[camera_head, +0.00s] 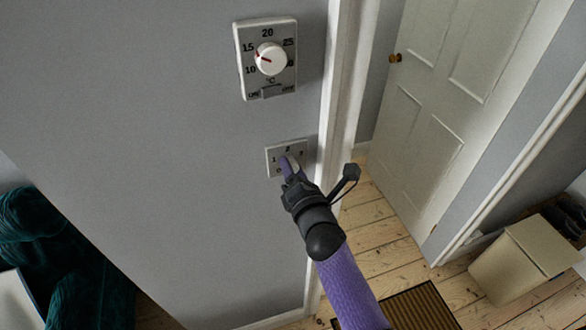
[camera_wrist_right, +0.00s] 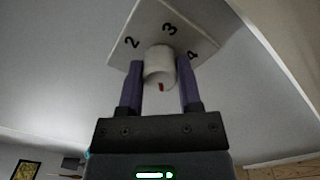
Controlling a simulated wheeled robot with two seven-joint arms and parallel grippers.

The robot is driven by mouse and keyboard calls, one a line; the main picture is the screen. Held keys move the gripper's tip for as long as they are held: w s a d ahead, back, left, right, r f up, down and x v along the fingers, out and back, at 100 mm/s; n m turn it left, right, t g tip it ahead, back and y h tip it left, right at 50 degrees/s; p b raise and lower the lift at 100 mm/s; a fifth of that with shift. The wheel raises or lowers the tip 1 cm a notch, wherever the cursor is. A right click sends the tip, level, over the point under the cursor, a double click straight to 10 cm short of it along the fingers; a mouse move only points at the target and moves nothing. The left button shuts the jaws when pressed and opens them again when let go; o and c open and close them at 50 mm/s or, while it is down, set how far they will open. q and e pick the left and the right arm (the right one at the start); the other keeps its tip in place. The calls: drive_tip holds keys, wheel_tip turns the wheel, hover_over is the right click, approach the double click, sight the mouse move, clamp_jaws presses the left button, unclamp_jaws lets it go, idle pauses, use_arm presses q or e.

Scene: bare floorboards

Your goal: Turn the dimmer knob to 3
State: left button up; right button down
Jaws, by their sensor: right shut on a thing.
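The dimmer is a small white wall plate (camera_head: 302,147) with numbers around a white knob. In the head view my right gripper (camera_head: 289,168) reaches up to it and hides most of the knob. In the right wrist view the knob (camera_wrist_right: 159,62) sits between the two purple fingers of my right gripper (camera_wrist_right: 161,75), shut on its sides. The numbers 2, 3 and 4 show on the plate (camera_wrist_right: 150,30) beyond it. A red mark shows on the knob's rim, low in the picture; which number it points to I cannot tell. My left gripper is out of view.
A thermostat (camera_head: 243,72) with its own white dial is on the wall above the dimmer. A door frame (camera_head: 335,95) runs close to its right. A white door (camera_head: 450,90), a cardboard box (camera_head: 510,270) and a brown mat (camera_head: 422,308) are beyond.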

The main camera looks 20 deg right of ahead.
drive_tip(key=m, duration=0.9)
drive_tip(key=shift+m+p, duration=0.35)
drive_tip(key=shift+m, duration=0.05)
drive_tip(key=m+p, duration=0.1)
drive_tip(key=m, duration=0.4)
drive_tip(key=m+p, duration=0.1)
drive_tip(key=m, duration=0.4)
drive_tip(key=shift+f+m, duration=0.1)
drive_tip(key=shift+m, duration=0.3)
drive_tip(key=m, duration=0.5)
drive_tip(key=shift+p, duration=0.3)
drive_tip(key=m, duration=0.9)
drive_tip(key=shift+m, duration=0.3)
drive_tip(key=shift+m+b, duration=0.3)
drive_tip(key=shift+m, duration=2)
